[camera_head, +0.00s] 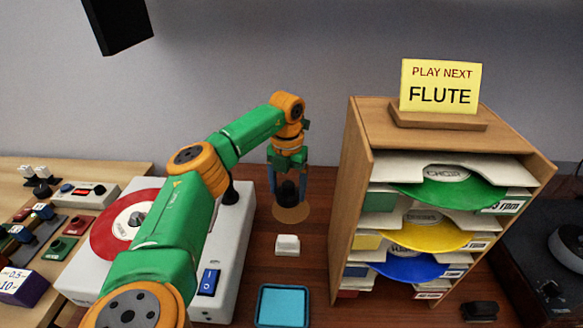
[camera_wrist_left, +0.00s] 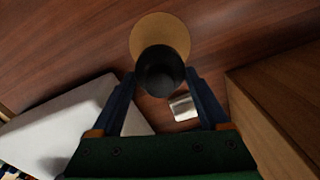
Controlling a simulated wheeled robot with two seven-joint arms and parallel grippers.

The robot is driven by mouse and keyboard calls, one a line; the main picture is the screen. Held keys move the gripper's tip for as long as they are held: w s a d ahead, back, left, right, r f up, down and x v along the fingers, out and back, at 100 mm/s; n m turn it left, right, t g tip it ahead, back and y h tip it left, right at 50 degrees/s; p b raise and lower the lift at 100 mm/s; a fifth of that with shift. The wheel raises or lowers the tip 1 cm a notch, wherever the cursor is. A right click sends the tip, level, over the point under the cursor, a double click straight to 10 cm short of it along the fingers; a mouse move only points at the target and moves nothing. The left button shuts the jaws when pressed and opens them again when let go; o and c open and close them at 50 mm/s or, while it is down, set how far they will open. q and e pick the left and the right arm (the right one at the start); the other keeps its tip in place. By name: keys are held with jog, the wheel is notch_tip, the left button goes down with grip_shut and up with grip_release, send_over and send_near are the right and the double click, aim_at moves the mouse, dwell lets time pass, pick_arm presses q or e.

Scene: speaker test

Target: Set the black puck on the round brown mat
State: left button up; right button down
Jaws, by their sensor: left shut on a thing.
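My left gripper (camera_head: 288,190) points down at the back of the table and is shut on the black puck (camera_head: 288,191). The puck also shows between the blue fingers in the left wrist view (camera_wrist_left: 160,73). The round brown mat (camera_head: 291,213) lies flat on the dark wood table, and it shows in the wrist view too (camera_wrist_left: 160,28). The puck overlaps part of the mat in both views. I cannot tell whether it touches the mat. My right gripper is not in view.
A white block (camera_head: 287,245) and a blue square tray (camera_head: 283,305) lie in front of the mat. A wooden record rack (camera_head: 343,200) with a yellow sign (camera_head: 440,86) stands to the right. A white record player (camera_head: 232,240) stands to the left, partly behind my arm.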

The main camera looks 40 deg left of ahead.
aim_at(290, 198)
pick_arm(q)
jog(key=shift+w+a+f, duration=0.2)
jog(key=shift+w+f, duration=0.45)
jog(key=shift+f, duration=0.15)
jog(key=shift+w+a+f, duration=0.1)
jog(key=shift+f, duration=1.85)
jog(key=o, duration=1.5)
jog(key=shift+r, duration=0.1)
notch_tip(290, 198, up, 12)
jog(key=shift+r+p, duration=0.15)
jog(key=shift+p, duration=0.2)
